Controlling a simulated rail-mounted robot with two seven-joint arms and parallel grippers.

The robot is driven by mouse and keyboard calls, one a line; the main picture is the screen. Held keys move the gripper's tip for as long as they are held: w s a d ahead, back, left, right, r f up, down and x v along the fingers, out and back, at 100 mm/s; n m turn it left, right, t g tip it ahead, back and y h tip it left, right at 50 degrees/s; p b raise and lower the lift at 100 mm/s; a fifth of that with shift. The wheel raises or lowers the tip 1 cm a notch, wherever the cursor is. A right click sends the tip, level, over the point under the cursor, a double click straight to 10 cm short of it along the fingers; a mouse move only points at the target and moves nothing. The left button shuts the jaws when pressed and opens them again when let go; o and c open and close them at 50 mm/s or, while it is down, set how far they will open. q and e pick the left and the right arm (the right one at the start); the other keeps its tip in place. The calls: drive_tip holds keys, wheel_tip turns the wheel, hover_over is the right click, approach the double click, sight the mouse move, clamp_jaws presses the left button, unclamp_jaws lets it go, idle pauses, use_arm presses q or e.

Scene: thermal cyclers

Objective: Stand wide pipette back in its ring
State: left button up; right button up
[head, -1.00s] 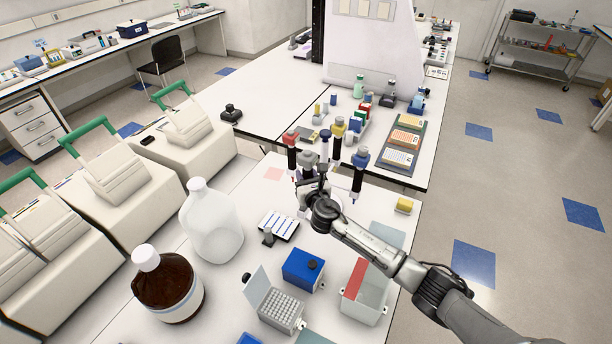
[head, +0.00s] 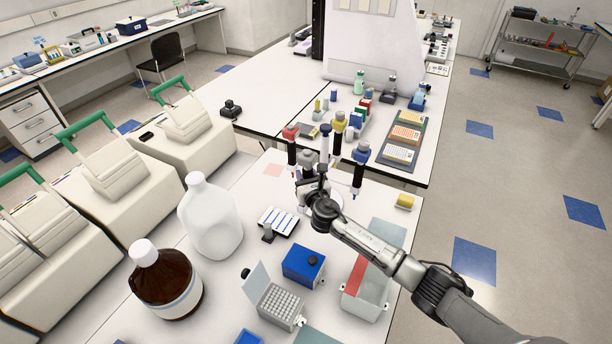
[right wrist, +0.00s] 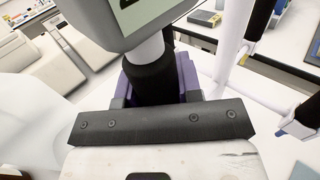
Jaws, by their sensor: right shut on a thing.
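My right gripper (head: 319,190) is shut on the wide pipette, beside the pipette stand on the white bench. In the right wrist view the wide pipette (right wrist: 153,82) has a grey head with a screen, a pale neck and a black grip, with purple parts behind it. It looks close to upright there. Its lower end and its ring are hidden behind the gripper. Pipettes with red (head: 291,132), yellow (head: 339,121) and blue (head: 361,151) tops hang around the stand. The stand's white post (right wrist: 234,42) shows right of the held pipette. My left gripper is out of view.
In front of the stand are a blue box (head: 303,264), a tip rack (head: 279,305) and a grey bin (head: 366,298). A white jug (head: 210,220) and a brown bottle (head: 165,280) stand left.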

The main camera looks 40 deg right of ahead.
drive_tip(key=shift+f, duration=0.1)
drive_tip(key=o, duration=0.7)
drive_tip(key=shift+s+a, duration=0.25)
drive_tip(key=shift+s, duration=0.35)
drive_tip(key=v, duration=1.2)
drive_tip(key=shift+s+p, duration=0.25)
drive_tip(key=shift+p, duration=0.05)
